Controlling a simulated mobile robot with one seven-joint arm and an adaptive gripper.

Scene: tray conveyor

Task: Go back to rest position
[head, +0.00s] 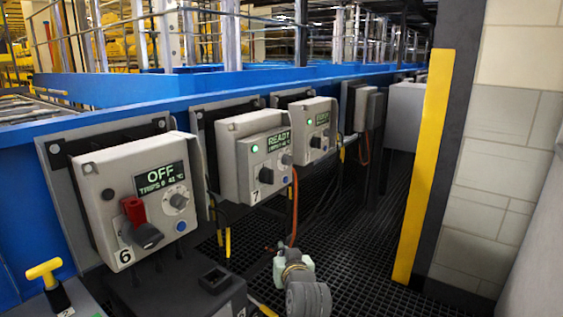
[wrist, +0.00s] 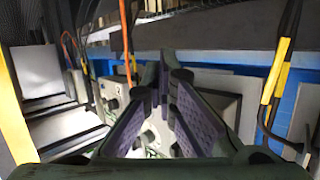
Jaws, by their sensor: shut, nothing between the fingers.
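My gripper (wrist: 162,88) shows in the wrist view, its purple-padded fingers angled together with nothing held. A control box behind the fingers is partly hidden by them. In the head view, part of my arm shows at the bottom middle, below and right of box 7 (head: 258,165); I cannot make out the fingers there. Box 6 (head: 135,200) stands nearest at left. Its display (head: 160,178) reads OFF, and a red piece (head: 134,211) sits at its dark switch handle (head: 147,236). Box 7 reads READY with a green light.
A third box (head: 314,131) with a green light stands beyond box 7. A blue conveyor rail (head: 250,79) runs behind. A yellow T-handle (head: 44,271) is at lower left. Cables hang below the boxes.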

